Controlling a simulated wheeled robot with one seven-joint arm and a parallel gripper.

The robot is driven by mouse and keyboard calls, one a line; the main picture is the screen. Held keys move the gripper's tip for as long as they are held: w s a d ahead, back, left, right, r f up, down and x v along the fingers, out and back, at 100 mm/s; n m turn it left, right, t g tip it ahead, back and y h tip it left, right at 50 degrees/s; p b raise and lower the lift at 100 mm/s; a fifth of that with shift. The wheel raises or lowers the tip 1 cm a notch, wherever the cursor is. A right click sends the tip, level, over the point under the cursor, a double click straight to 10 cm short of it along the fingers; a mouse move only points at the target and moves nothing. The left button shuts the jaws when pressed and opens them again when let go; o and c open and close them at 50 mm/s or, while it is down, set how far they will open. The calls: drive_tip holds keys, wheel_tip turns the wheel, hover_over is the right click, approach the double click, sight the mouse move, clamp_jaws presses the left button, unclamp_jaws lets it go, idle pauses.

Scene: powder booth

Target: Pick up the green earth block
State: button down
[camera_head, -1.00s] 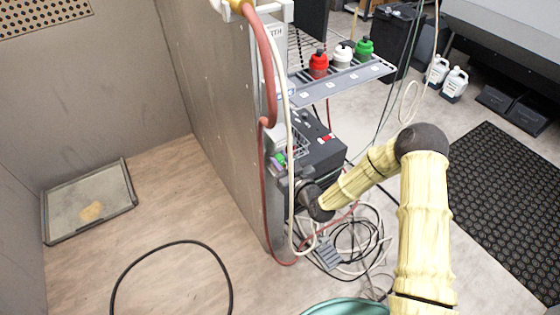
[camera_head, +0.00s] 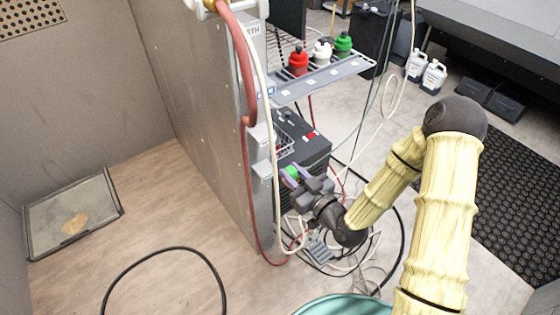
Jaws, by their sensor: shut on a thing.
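My gripper (camera_head: 296,180) is at the end of the yellow-sleeved arm, just right of the booth's partition wall and in front of the dark cabinet. It is shut on the green earth block (camera_head: 291,172), a small bright green piece showing between the jaws. Part of the block is hidden by the fingers.
A wire basket (camera_head: 284,142) sits by the dark cabinet (camera_head: 308,150). A shelf (camera_head: 320,80) above holds red, white and green bottles. Hoses hang along the partition wall (camera_head: 200,110). Cables lie on the floor below the gripper. A teal rounded thing (camera_head: 345,307) is at the bottom edge.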

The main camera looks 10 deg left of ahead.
sight(295, 174)
drive_tip(key=p+v, duration=0.3)
drive_tip(key=shift+s+d+r, duration=0.25)
drive_tip(key=shift+d+r, duration=0.05)
drive_tip(key=shift+s+d+p, duration=0.4)
drive_tip(key=shift+d+p, duration=0.05)
drive_tip(key=shift+p, duration=0.55)
drive_tip(key=shift+s+d+f+p, duration=0.25)
drive_tip(key=shift+s+d+p, duration=0.3)
drive_tip(key=shift+p, duration=0.25)
drive_tip(key=shift+w, duration=0.1)
